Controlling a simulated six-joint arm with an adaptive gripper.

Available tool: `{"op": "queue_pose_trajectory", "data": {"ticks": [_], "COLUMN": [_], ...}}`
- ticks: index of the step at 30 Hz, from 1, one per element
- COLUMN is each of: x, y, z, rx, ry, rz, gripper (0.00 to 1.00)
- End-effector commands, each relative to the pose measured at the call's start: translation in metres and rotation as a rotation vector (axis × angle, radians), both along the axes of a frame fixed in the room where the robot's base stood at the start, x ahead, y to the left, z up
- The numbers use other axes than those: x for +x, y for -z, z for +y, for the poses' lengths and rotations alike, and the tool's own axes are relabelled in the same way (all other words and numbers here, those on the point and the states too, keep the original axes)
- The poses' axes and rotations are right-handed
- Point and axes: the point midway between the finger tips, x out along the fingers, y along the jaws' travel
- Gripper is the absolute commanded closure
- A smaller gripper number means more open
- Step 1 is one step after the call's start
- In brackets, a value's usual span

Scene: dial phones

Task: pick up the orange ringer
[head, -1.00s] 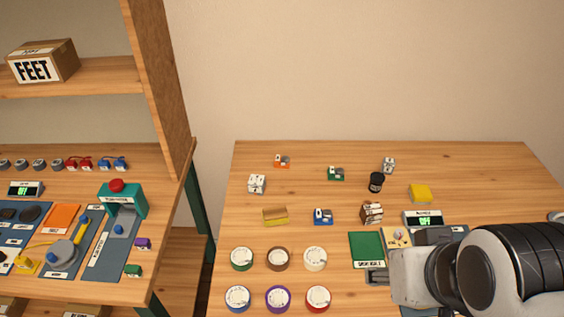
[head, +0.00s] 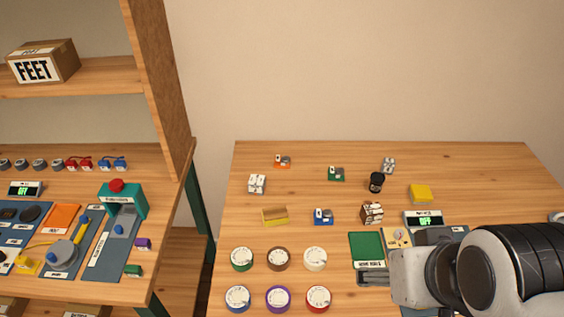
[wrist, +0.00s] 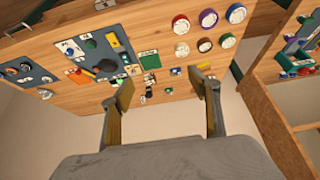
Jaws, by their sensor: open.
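The orange ringer (head: 282,161) is a small orange block with white and grey parts. It sits near the back left of the right-hand table in the head view, with bare wood around it. I cannot clearly make it out in the wrist view. My gripper (wrist: 161,80) shows in the wrist view with its two fingers wide apart and nothing between them, above the table. In the head view my arm fills the lower right, far from the orange ringer, and the fingertips cannot be made out there.
A similar green ringer (head: 336,174) and blue ringer (head: 323,216) stand nearby. A white block (head: 257,184) is left of and in front of the orange one. A gold block (head: 275,216) and several round dials (head: 278,259) lie nearer. The table behind is clear.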

Motion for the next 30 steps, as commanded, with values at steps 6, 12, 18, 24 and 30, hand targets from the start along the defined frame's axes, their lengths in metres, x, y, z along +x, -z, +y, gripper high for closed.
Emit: {"op": "queue_pose_trajectory", "data": {"ticks": [6, 12, 18, 24, 30], "x": [0.001, 0.012, 0.044, 0.089, 0.134], "y": [0.000, -0.004, -0.013, -0.023, -0.031], "z": [0.000, 0.005, 0.019, 0.038, 0.057], "rx": [0.001, 0.012, 0.043, 0.083, 0.121], "ry": [0.000, -0.013, -0.041, -0.073, -0.096], "rz": [-0.001, -0.012, -0.043, -0.090, -0.136], "gripper": [0.39, 0.39, 0.39, 0.39, 0.39]}}
